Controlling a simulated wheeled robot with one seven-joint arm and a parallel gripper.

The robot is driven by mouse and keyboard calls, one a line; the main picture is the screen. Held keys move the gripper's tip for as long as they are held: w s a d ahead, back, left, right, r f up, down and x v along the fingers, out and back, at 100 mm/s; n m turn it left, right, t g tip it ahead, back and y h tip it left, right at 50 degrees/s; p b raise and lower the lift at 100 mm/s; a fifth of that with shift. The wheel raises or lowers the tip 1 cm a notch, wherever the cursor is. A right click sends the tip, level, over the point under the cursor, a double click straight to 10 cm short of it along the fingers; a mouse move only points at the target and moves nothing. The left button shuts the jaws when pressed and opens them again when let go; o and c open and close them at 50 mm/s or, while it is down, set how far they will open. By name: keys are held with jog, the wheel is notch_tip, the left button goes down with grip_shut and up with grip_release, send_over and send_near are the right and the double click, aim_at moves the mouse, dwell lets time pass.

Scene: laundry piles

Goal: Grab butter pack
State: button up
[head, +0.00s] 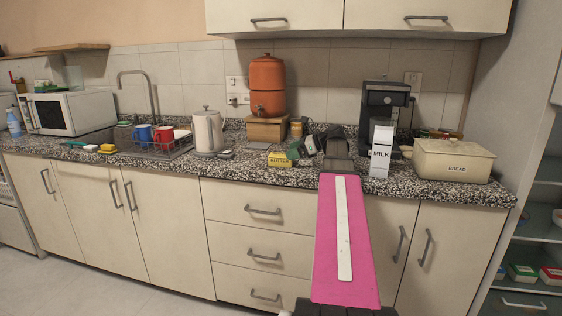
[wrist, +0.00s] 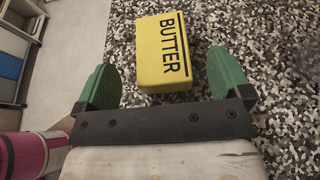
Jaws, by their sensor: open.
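A yellow butter pack (head: 279,160) with black lettering lies on the speckled counter near its front edge. It also shows in the wrist view (wrist: 161,52), just ahead of my gripper and between the lines of its two fingers. My gripper (wrist: 165,82) has two green fingers spread apart, with nothing held between them. In the head view my gripper (head: 298,148) is just right of the pack, partly hidden by my own arm.
A white milk carton (head: 381,152), a coffee machine (head: 388,108) and a bread box (head: 453,161) stand to the right. An orange dispenser (head: 267,84) on a wooden stand is behind. A kettle (head: 208,132) stands left. Bare counter (head: 240,168) lies left of the pack.

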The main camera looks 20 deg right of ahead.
aim_at(281, 155)
jog(key=x, duration=0.4)
jog(key=shift+d+f, duration=0.1)
jog(key=shift+f, duration=0.05)
jog(key=c, duration=1.1)
jog(key=shift+c, duration=0.2)
